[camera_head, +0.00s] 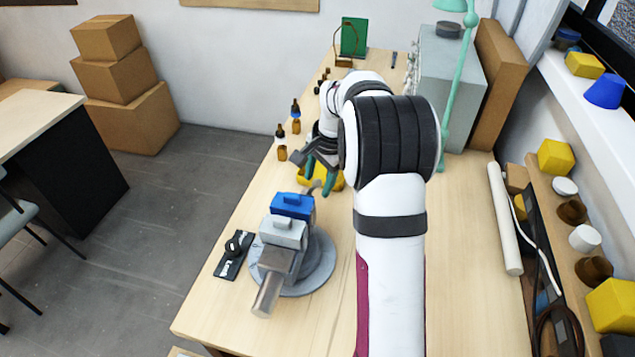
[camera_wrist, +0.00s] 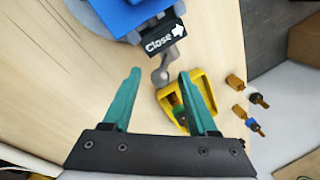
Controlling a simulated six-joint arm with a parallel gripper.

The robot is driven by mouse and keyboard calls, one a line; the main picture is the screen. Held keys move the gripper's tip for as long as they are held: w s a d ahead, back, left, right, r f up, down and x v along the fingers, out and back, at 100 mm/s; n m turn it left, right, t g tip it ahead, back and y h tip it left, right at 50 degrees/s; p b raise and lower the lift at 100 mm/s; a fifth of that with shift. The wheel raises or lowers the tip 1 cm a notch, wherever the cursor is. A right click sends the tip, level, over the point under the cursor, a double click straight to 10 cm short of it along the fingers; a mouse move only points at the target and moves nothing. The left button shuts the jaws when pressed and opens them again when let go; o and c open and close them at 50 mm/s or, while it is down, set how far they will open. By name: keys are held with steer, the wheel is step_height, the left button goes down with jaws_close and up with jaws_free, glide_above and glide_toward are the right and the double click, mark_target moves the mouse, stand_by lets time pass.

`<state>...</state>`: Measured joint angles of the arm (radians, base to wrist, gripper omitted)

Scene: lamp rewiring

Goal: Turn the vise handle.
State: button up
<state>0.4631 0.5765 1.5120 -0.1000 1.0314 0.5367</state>
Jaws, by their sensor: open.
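The vise (camera_head: 284,233) stands on a round grey base on the wooden bench, with a blue jaw block (camera_head: 292,205) at its far side. The wrist view shows the blue part (camera_wrist: 130,12) at the top and a black "Close" label with an arrow (camera_wrist: 165,40). Below the label the grey vise handle (camera_wrist: 165,66) ends in a rounded knob. My gripper (camera_wrist: 159,73) is open, its two teal fingers apart, with the handle's end appearing between the fingertips. I cannot tell whether a finger touches it. In the head view my gripper (camera_head: 320,178) is just beyond the vise.
A yellow open-framed object (camera_wrist: 205,88) lies behind the right finger. Small brown bottles (camera_head: 296,122) stand along the bench's left edge. A black "Lock" plate with a knob (camera_head: 235,255) lies left of the vise. A white roll (camera_head: 504,218) lies at the right.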

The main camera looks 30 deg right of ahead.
steer(key=shift+x, duration=0.75)
jaws_close()
stand_by(0.9)
